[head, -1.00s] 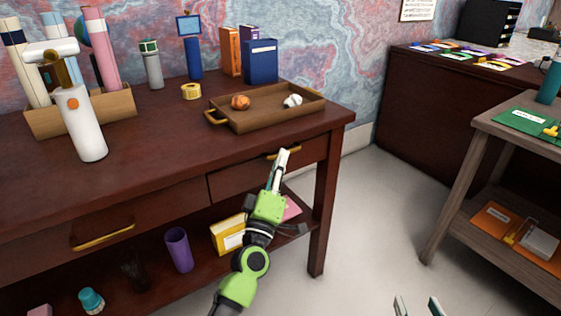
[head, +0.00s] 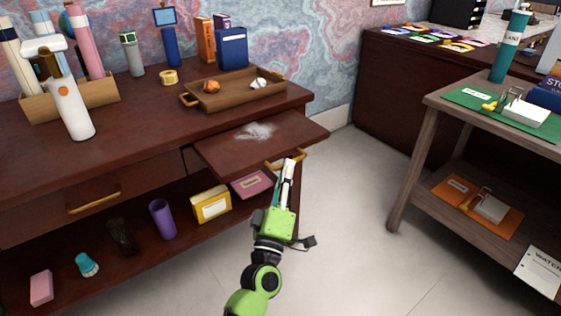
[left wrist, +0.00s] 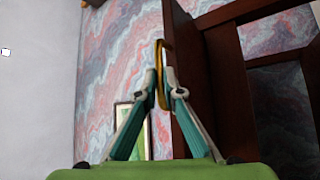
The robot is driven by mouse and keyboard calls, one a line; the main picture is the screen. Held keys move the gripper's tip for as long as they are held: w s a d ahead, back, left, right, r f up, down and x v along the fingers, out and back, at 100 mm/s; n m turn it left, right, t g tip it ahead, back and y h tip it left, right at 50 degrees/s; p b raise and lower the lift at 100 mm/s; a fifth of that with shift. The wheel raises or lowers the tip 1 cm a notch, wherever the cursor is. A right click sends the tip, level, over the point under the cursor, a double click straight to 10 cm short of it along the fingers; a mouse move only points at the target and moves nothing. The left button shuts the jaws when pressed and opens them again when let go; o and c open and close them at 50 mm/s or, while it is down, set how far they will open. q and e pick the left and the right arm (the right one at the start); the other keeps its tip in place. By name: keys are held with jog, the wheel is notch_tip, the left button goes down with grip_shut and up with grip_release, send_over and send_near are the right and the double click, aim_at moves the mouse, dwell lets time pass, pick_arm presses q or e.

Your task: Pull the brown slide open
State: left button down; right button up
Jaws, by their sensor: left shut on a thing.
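The brown slide (head: 235,150) is pulled out from under the right part of the desk top. A pale powdery smudge lies on its flat top. Its brass handle (head: 298,158) is on its front edge. My left gripper (head: 289,165) is shut on this handle. In the left wrist view the handle (left wrist: 160,62) stands between the fingertips of my left gripper (left wrist: 161,82), beside the dark wood of the slide front. My right gripper is not in view.
A wooden tray (head: 212,103) with an orange and a white item stands on the desk above the slide. A lower shelf holds a yellow box (head: 211,206) and a purple cup (head: 161,218). A grey-brown side table (head: 437,102) stands right. Floor between is clear.

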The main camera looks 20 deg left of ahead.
pick_arm(q)
jog(key=s+d+p, duration=0.1)
jog(key=s+d, duration=0.3)
jog(key=d, duration=0.1)
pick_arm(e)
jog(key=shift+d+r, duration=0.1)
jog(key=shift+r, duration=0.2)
pick_arm(q)
jog(key=shift+f, duration=0.1)
jog(key=c, duration=2.2)
grip_release()
jog(key=shift+o, duration=0.2)
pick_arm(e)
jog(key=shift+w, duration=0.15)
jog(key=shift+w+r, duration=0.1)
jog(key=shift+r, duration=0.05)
pick_arm(q)
jog(key=v, duration=1.2)
